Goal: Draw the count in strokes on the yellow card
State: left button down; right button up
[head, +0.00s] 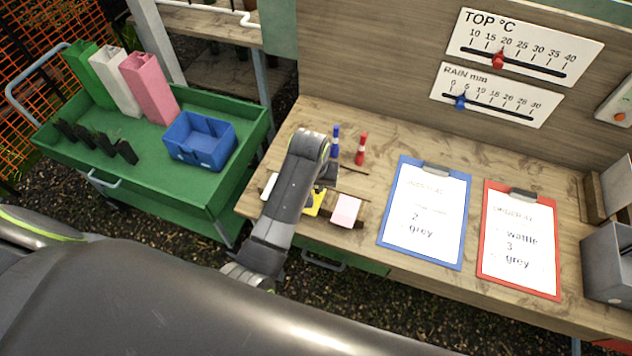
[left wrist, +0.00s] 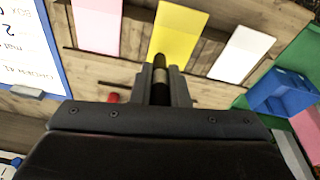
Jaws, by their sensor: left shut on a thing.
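The yellow card (head: 313,204) lies on the workbench between a white card (head: 270,186) and a pink card (head: 346,210). In the left wrist view the yellow card (left wrist: 177,35) looks plain where it shows; the gripper hides its near end. My left gripper (head: 328,178) is shut on a dark pen (left wrist: 160,76), whose end overlaps the card's near edge. I cannot tell whether it touches. The blue clipboard (head: 383,233) sheet reads "2" and "grey", its top line unclear. The red clipboard (head: 484,251) sheet reads "wattle", "3", "grey". My right gripper is out of view.
A blue marker (head: 336,140) and a red marker (head: 361,150) stand behind the cards. A green cart (head: 150,150) at left carries a blue bin (head: 200,140) and green, white and pink tubes. A grey box (head: 608,265) stands at the right.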

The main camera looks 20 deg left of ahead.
pick_arm(q)
jog(key=shift+s, duration=1.2)
dwell(0.7)
jog(key=shift+r, duration=0.1)
dwell(0.4)
jog(key=v, duration=0.2)
jog(key=shift+w+r, duration=0.2)
jog(key=shift+r, duration=0.2)
dwell(0.3)
jog(key=shift+w+a+f, duration=0.35)
jog(key=shift+w+f, duration=0.1)
jog(key=shift+w, duration=0.2)
jog(key=shift+w+a+f, duration=0.35)
jog(key=shift+w+f, duration=0.1)
jog(key=shift+w, duration=0.15)
jog(key=shift+f, duration=0.6)
dwell(0.9)
